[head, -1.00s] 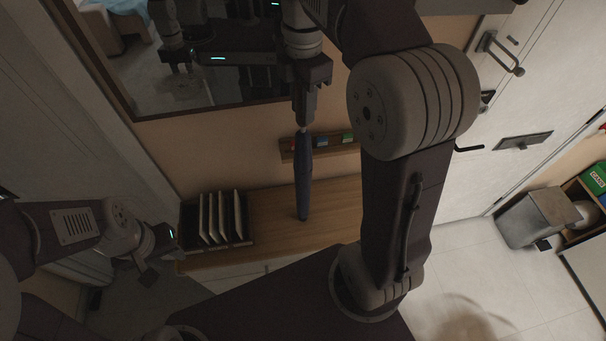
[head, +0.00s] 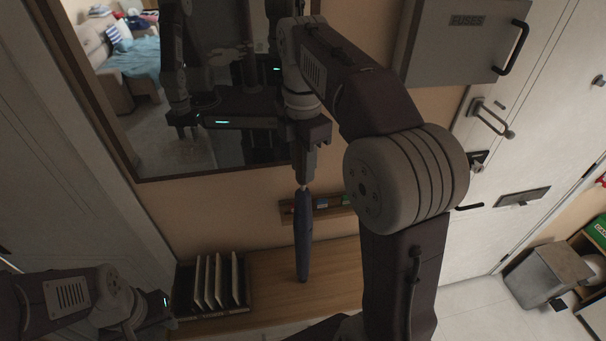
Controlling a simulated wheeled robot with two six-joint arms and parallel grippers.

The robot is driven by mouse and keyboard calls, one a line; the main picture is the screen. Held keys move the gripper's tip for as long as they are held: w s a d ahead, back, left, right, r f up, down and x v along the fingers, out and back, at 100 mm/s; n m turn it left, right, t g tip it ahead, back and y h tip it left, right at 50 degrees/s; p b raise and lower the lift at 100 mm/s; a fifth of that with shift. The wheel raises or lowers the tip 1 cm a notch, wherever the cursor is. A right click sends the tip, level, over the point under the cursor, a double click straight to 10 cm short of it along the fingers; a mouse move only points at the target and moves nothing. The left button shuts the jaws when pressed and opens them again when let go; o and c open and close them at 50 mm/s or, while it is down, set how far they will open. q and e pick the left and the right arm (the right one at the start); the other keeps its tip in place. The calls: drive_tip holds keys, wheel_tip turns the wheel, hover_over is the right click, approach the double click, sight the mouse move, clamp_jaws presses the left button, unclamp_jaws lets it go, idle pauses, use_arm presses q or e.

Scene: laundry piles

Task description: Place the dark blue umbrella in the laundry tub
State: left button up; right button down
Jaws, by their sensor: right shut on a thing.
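The dark blue umbrella (head: 302,240) is folded and hangs upright, its lower end in front of the wooden bench top. My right gripper (head: 303,180) is shut on its upper end. My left gripper (head: 150,332) is at the bottom left, partly cut off by the frame edge, and its fingers cannot be made out. I cannot identify the laundry tub in this view.
A wooden bench (head: 335,270) stands against the wall, with a dark rack of upright panels (head: 213,283) on its left. A small wall ledge (head: 335,206) sits behind the umbrella. A mirror (head: 165,150) hangs above. A grey bin (head: 540,275) stands by the door at right.

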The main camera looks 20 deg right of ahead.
wheel_tip(320, 180, up, 2)
drive_tip(key=shift+r, duration=0.1)
drive_tip(key=shift+s+d+r, duration=0.15)
drive_tip(key=shift+s+d, duration=0.05)
drive_tip(key=shift+s, duration=0.1)
drive_tip(key=s+d+r, duration=0.5)
drive_tip(key=s+r, duration=0.1)
drive_tip(key=s, duration=0.3)
drive_tip(key=shift+s+d+r, duration=0.25)
drive_tip(key=shift+d+r, duration=0.05)
drive_tip(key=shift+d, duration=0.05)
drive_tip(key=shift+w, duration=0.1)
